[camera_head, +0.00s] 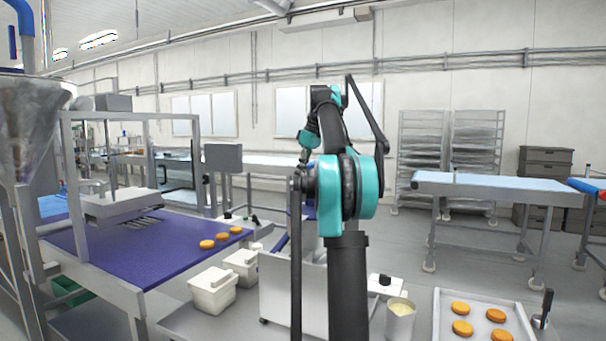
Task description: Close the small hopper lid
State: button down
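A silver box-shaped machine (278,300) stands on the low bench in the middle, partly behind my arm. A blue slanted strip (281,244) shows at its top edge; I cannot tell whether it belongs to the small hopper lid. The small hopper and its lid cannot be made out clearly, and my arm covers part of that area. My arm rises in front and folds over at the top. Its end, seemingly my gripper (303,160), hangs above and left of the large teal joint, apart from the machine. Its fingers are too small to read.
Two white lidded tubs (212,292) stand left of the machine. Orange rounds (222,237) lie on the purple conveyor (130,255). A cup with pale filling (400,318) and a tray (448,300) of rounds are at right. A large metal hopper (33,125) stands far left.

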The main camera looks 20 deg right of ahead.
aim_at(304, 204)
notch_tip(304, 204, down, 7)
jog(key=shift+w+a+r, duration=0.1)
jog(key=shift+r, duration=0.05)
jog(key=shift+s+d, duration=0.65)
jog(key=shift+s+d+m, duration=0.3)
jog(key=shift+s+d, duration=0.1)
jog(key=shift+d, duration=0.2)
jog(key=w+a, duration=0.3)
jog(key=v, duration=0.9)
jog(key=shift+r, duration=0.4)
